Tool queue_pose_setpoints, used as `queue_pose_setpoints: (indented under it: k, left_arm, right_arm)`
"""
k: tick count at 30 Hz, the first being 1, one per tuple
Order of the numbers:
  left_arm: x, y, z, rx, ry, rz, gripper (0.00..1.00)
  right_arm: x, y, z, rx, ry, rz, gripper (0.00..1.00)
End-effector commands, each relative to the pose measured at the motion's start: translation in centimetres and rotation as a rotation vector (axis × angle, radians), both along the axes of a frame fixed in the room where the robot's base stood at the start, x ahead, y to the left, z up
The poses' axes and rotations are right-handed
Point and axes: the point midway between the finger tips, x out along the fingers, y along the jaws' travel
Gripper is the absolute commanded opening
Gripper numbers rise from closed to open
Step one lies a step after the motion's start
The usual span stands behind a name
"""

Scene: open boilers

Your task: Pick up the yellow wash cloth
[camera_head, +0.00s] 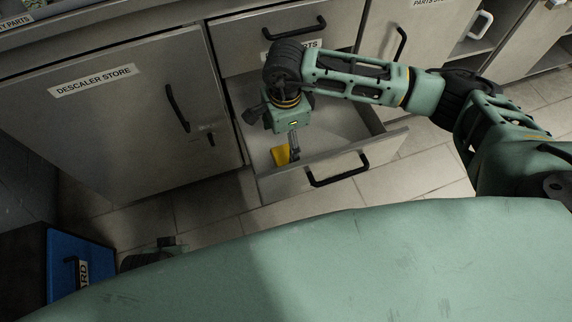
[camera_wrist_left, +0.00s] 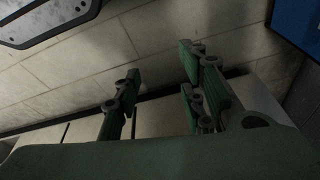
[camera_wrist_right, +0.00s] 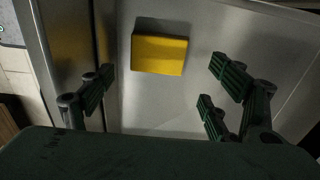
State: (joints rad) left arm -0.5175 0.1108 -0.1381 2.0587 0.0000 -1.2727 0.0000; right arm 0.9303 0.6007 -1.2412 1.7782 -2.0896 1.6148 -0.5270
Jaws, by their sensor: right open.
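The yellow wash cloth (camera_head: 280,155) lies in the open drawer (camera_head: 333,164), near its front left part. In the right wrist view the yellow wash cloth (camera_wrist_right: 159,54) looks like a flat yellow block on the grey drawer floor. My right gripper (camera_head: 293,148) points down into the drawer, partly in front of the cloth. In the right wrist view my right gripper (camera_wrist_right: 158,83) is open and empty, with the cloth ahead between the lines of its fingers. My left gripper (camera_wrist_left: 160,75) is open and empty above the floor, away from the drawer.
A closed cabinet door marked DESCALER STORE (camera_head: 120,110) stands left of the drawer. Another closed drawer (camera_head: 275,45) is above it. The open drawer's front with its black handle (camera_head: 338,172) sticks out over the tiled floor. A blue-fronted unit (camera_head: 75,262) is at the lower left.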

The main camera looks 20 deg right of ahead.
Motion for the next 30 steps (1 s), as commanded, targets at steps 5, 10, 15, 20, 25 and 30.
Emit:
queue_pose_setpoints:
  k: [5, 10, 15, 20, 25, 30]
  left_arm:
    - [0.1, 0.0, 1.0, 0.000, -0.009, 0.001, 0.38]
    - [0.1, 0.1, 2.0, -0.001, -0.014, 0.002, 0.38]
    - [0.0, 0.1, 3.2, -0.001, -0.021, 0.003, 0.38]
    - [-0.2, 0.2, 4.6, -0.001, -0.027, 0.003, 0.38]
    - [-0.3, 0.2, 5.1, -0.001, -0.029, 0.004, 0.38]
    - [-0.3, 0.2, 5.1, -0.001, -0.028, 0.004, 0.38]
  right_arm:
    - [0.0, 0.0, -1.3, 0.001, 0.001, -0.001, 0.81]
    - [-0.1, 0.0, -3.2, 0.001, 0.003, 0.000, 0.81]
    - [-0.4, -0.1, -5.7, 0.001, 0.004, -0.001, 0.81]
    - [-0.4, -0.1, -7.7, 0.002, 0.002, 0.000, 0.81]
    - [-0.3, -0.2, -8.3, 0.001, -0.001, 0.000, 0.81]
    - [-0.3, -0.2, -8.2, 0.001, 0.000, 0.000, 0.80]
